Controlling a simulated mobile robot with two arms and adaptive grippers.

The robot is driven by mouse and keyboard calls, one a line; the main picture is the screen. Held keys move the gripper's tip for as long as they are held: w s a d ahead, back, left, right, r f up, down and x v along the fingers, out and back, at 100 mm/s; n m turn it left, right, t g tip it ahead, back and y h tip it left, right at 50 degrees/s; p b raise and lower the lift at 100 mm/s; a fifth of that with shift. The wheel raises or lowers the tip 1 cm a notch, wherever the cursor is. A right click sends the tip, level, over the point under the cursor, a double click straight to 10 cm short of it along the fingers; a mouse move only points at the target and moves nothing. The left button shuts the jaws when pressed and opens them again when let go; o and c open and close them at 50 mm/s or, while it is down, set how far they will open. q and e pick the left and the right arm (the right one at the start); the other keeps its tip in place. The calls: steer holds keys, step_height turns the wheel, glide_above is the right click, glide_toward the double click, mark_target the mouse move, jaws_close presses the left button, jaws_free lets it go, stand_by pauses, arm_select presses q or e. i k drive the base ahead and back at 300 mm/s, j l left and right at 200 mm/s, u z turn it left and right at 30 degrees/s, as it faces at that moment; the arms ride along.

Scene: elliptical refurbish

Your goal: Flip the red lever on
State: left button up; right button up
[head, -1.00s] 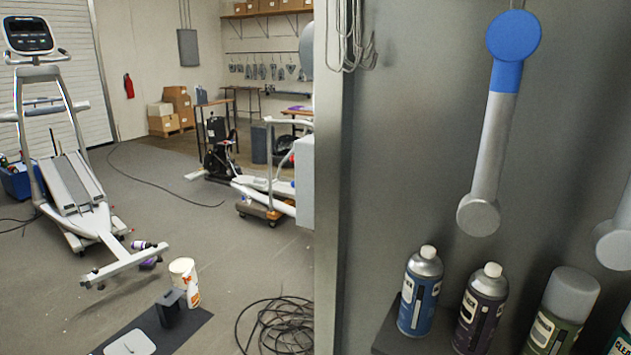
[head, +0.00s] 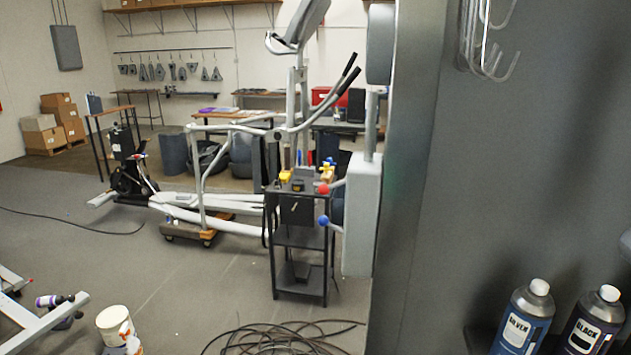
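A small red ball-tipped lever (head: 324,188) sticks out to the left from a pale grey box (head: 361,222). A similar lever with a blue ball (head: 324,220) sticks out just below it. I see the box side-on beside the edge of a dark grey panel. The red lever's ball is slightly lower than where its rod meets the box. Neither of my grippers is in view.
The dark grey panel (head: 560,150) fills the right side, with spray cans (head: 522,318) on a shelf and wire hooks (head: 490,40). A black cart (head: 298,236) stands behind the levers. Coiled cable (head: 285,340) and a white bucket (head: 115,325) lie ahead; floor between is mostly clear.

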mark_target(323, 189)
steer(key=i+j+z, duration=0.15)
steer(key=j, duration=0.2)
steer(key=j+z, duration=0.1)
steer(key=j, duration=0.2)
steer(key=i+j, duration=0.55)
steer(key=i, duration=0.15)
steer(key=z, duration=1.65)
